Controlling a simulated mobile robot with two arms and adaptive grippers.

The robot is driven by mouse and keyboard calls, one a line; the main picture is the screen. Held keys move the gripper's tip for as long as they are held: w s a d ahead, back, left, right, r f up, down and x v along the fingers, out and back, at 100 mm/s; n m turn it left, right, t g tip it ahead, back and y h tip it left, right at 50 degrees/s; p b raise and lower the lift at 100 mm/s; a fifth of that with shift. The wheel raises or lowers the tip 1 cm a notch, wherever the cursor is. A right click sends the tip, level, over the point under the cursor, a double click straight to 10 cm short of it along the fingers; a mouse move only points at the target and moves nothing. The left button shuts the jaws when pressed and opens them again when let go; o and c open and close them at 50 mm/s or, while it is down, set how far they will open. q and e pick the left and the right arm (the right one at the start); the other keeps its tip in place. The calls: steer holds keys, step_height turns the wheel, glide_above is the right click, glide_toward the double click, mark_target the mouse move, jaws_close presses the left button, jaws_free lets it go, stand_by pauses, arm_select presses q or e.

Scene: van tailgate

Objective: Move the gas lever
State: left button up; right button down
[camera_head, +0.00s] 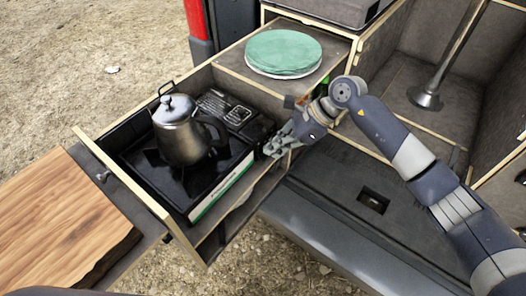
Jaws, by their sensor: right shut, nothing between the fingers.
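A black gas stove (222,178) sits in a pulled-out wooden drawer (120,174) at the van's tailgate. A metal kettle (178,135) with a dark handle stands upright on the stove. The gas lever cannot be made out; the stove's right front corner is partly hidden by my right gripper. My right gripper (272,152) is shut and empty, at the stove's right end beside the drawer's side wall. I cannot tell whether it touches the stove. My left gripper is not in view.
A wooden board (58,221) lies at the lower left, beside the drawer's end. Green round plates (283,52) rest on the shelf behind the drawer. A metal table leg (450,55) stands in the van at right. Gravel ground lies below and behind.

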steer(key=shift+w+d+r, duration=0.1)
steer(key=shift+d+r, duration=0.15)
steer(key=shift+d, duration=0.65)
steer(key=v, duration=1.2)
